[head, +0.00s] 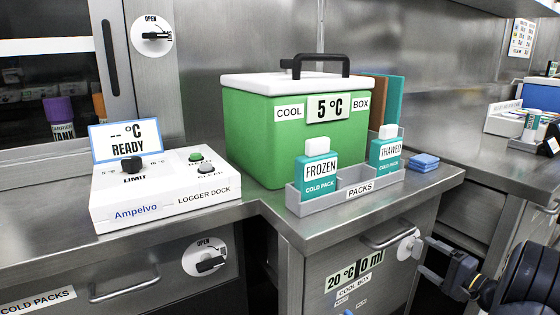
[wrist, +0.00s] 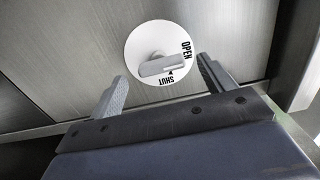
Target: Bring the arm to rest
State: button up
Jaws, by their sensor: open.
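My gripper (head: 436,264) is at the lower right of the head view, beside the drawer under the cool box. In the wrist view my gripper (wrist: 163,72) has its two grey fingers spread wide with nothing between them. Beyond the fingertips is a white round dial (wrist: 140,43) with a grey handle (wrist: 163,65), marked OPEN and SHUT. The handle lies roughly crosswise, just above the word SHUT; I cannot tell its exact setting. The same dial shows in the head view (head: 404,250) on the drawer front. The fingers appear apart from the handle.
The green cool box (head: 250,140) stands closed on the bench, reading 5 °C. In front of it a grey packs tray (head: 345,200) holds FROZEN and THAWED cold packs. A white logger dock (head: 165,195) is at the left. The drawer (head: 335,265) looks closed; its handle (head: 387,240) juts out.

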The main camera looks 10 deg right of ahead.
jog(key=shift+x, duration=1.1)
jog(key=shift+s+d, duration=0.1)
jog(key=shift+s, duration=0.05)
